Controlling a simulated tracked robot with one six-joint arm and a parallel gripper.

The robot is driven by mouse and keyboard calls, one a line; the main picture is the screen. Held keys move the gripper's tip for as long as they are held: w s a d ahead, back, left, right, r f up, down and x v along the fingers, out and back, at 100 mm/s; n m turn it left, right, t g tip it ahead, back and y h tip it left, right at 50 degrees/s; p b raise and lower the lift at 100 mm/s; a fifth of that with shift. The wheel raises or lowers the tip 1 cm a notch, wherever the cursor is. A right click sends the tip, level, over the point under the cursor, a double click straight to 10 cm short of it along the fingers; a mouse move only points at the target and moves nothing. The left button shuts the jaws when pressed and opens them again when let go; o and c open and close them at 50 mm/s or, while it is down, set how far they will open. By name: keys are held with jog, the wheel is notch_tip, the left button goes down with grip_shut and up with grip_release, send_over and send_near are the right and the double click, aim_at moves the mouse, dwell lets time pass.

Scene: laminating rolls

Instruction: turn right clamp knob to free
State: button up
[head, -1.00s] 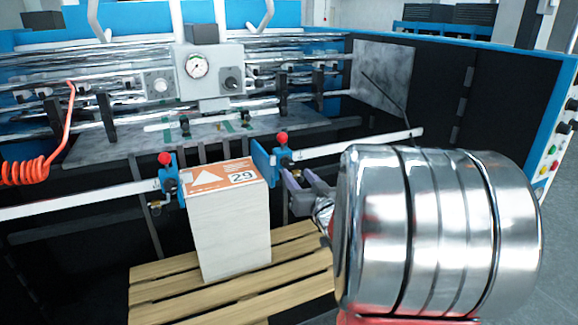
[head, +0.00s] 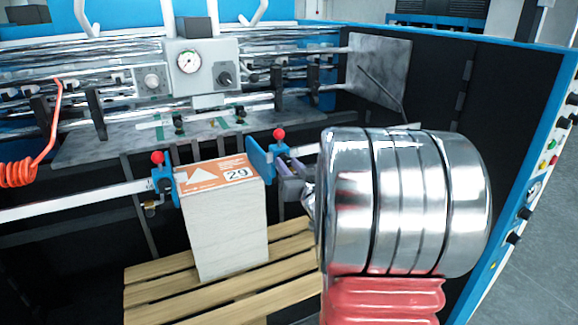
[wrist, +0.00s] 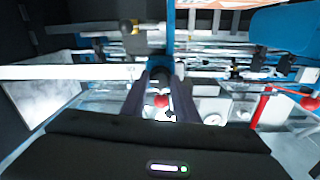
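The right clamp (head: 283,158) is blue with a red ball on top, on a white bar right of the paper stack. My gripper (head: 280,178) is at its lower right side, partly hidden by my shiny wrist. In the wrist view, my gripper (wrist: 160,68) has two dark fingers apart, with the red ball (wrist: 162,101) seen between them. A brass and black knob (wrist: 130,27) shows beyond the tips, left of the blue clamp upright (wrist: 167,30). I see nothing held; whether a finger touches the clamp cannot be told.
The paper stack (head: 225,230) with an orange label stands on a wooden pallet (head: 160,290). A left clamp (head: 163,182) is at its other side. A grey gauge box (head: 203,70) and rollers are behind. A dark machine wall (head: 500,100) stands at right.

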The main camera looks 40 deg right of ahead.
jog(key=c, duration=0.6)
jog(key=shift+n, duration=0.5)
jog(key=n, duration=0.2)
jog(key=shift+n, duration=0.4)
jog(key=n, duration=0.3)
jog(key=shift+f+n, duration=0.1)
jog(key=shift+n, duration=0.3)
jog(key=n, duration=0.5)
jog(key=shift+n+t, duration=0.3)
jog(key=n+y, duration=0.1)
jog(key=n, duration=0.4)
jog(key=shift+d+f, duration=0.1)
jog(key=shift+n, duration=0.4)
